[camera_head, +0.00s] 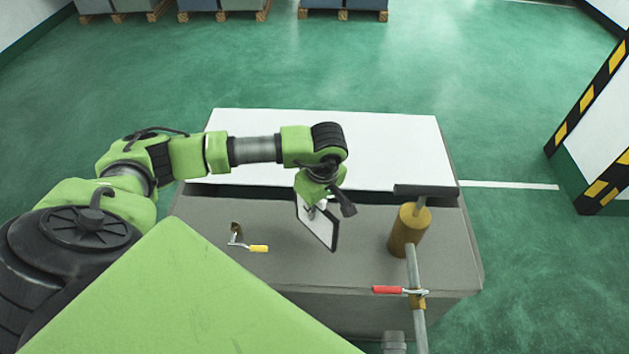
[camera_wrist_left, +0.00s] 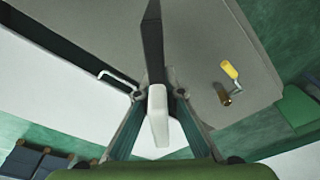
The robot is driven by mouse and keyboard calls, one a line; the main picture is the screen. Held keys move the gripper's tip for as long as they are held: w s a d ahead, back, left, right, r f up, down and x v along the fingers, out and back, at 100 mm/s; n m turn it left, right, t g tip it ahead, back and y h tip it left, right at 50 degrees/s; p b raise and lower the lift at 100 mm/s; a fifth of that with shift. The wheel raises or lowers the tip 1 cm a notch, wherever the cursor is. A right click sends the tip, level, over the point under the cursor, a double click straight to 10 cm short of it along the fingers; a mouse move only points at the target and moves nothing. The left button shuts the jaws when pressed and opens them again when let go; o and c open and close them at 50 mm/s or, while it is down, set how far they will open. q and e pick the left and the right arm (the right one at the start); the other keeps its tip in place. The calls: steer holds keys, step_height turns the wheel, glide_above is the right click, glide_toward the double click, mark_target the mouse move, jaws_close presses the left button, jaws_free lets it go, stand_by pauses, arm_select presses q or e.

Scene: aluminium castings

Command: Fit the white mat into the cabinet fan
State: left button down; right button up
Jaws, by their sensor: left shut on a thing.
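My left gripper (camera_head: 320,203) is shut on a thin panel with a white face and dark edges (camera_head: 317,228), which looks like the white mat. It is held tilted above the grey top of the cabinet (camera_head: 280,222). In the left wrist view, a white block (camera_wrist_left: 158,118) sits between the fingers, and the panel's dark edge (camera_wrist_left: 152,45) points away from them. I cannot tell whether the panel touches the surface. I cannot clearly make out a fan. A dark gap (camera_head: 230,190) runs along the cabinet behind the panel. My right gripper is not in view.
A large white surface (camera_head: 380,150) lies behind the gap. A yellow-handled valve (camera_head: 258,248) is left of the panel.

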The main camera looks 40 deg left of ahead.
arm_select(q)
steer(key=shift+w+f+p, duration=0.15)
steer(key=shift+f+p, duration=0.15)
steer(key=shift+f, duration=0.7)
steer(key=shift+w+f+p, duration=0.1)
steer(key=shift+f+p, duration=0.15)
steer(key=shift+f, duration=0.75)
steer(key=c, duration=2.1)
jaws_free()
steer(key=shift+c, duration=0.2)
steer(key=shift+r, duration=0.1)
